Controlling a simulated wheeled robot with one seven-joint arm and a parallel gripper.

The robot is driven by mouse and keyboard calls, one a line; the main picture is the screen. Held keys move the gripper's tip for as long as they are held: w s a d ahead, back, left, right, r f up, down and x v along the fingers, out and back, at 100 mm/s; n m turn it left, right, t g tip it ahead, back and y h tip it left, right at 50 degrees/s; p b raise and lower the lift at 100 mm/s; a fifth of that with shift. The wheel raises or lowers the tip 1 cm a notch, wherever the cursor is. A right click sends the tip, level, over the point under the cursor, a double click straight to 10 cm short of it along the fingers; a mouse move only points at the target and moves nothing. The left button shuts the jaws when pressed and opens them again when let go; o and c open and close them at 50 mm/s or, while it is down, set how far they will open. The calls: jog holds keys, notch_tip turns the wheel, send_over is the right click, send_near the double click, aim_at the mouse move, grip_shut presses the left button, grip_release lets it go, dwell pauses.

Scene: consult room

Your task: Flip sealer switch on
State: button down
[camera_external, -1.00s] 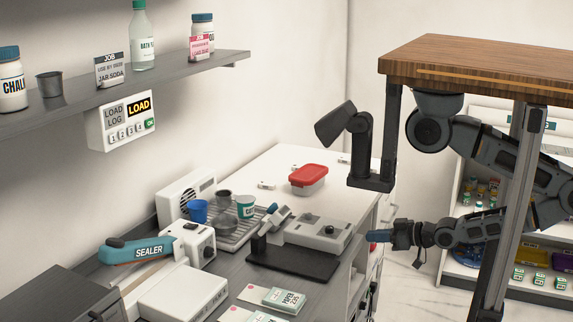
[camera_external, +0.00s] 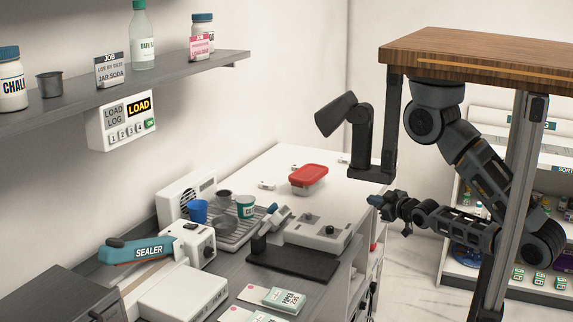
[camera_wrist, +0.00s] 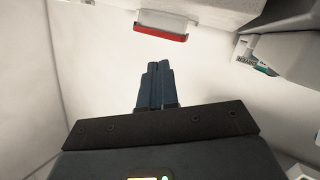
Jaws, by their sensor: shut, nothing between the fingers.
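The sealer (camera_external: 150,251) stands on the grey counter at the lower left of the external view, with a teal arm lettered SEALER. Its white control box (camera_external: 192,243) has a dark knob on the front and a small dark part on top; I cannot tell which is the switch. My gripper (camera_external: 371,199) is to the right of the counter, in the air, well apart from the sealer. In the wrist view my gripper (camera_wrist: 155,68) shows with its blue fingers together and nothing between them. I cannot make out the sealer in the wrist view.
Between my gripper and the sealer stand a grey device with a knob (camera_external: 320,232), a dark stand (camera_external: 290,262) and cups on a rack. A red-lidded box (camera_external: 309,178) is farther back; its red edge shows in the wrist view (camera_wrist: 160,32). A shelf (camera_external: 120,93) hangs above.

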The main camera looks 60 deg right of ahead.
jog(key=w+d+r+m+g+h+p, duration=0.2)
jog(key=w+d+m, duration=0.3)
jog(key=d, duration=0.4)
jog(key=w+a+r+t+y+p, duration=0.15)
jog(key=w+a+y, duration=0.45)
jog(key=w, duration=0.6)
jog(key=w+a+r+t+y+p, duration=0.1)
jog(key=w+a+r+t+y, duration=0.2)
jog(key=w+a, duration=0.7)
jog(key=w+a+r+n+g+y, duration=0.35)
jog(key=w+a+y, duration=0.3)
jog(key=a, duration=0.35)
jog(key=w+a+r+n+g+y, duration=0.2)
jog(key=w+a+g+y, duration=0.35)
jog(key=w+a, duration=0.35)
jog(key=s+a+r+n+g+h+b, duration=0.1)
jog(key=a+n+g+h+b, duration=0.3)
jog(key=n, duration=0.5)
jog(key=s+a+r+n+g+h+b, duration=0.2)
jog(key=a+n+g+h+b, duration=0.2)
jog(key=a+n+b, duration=0.3)
jog(key=n+b, duration=0.1)
jog(key=n, duration=0.1)
jog(key=shift+a+r+n, duration=0.35)
jog(key=shift+r, duration=0.05)
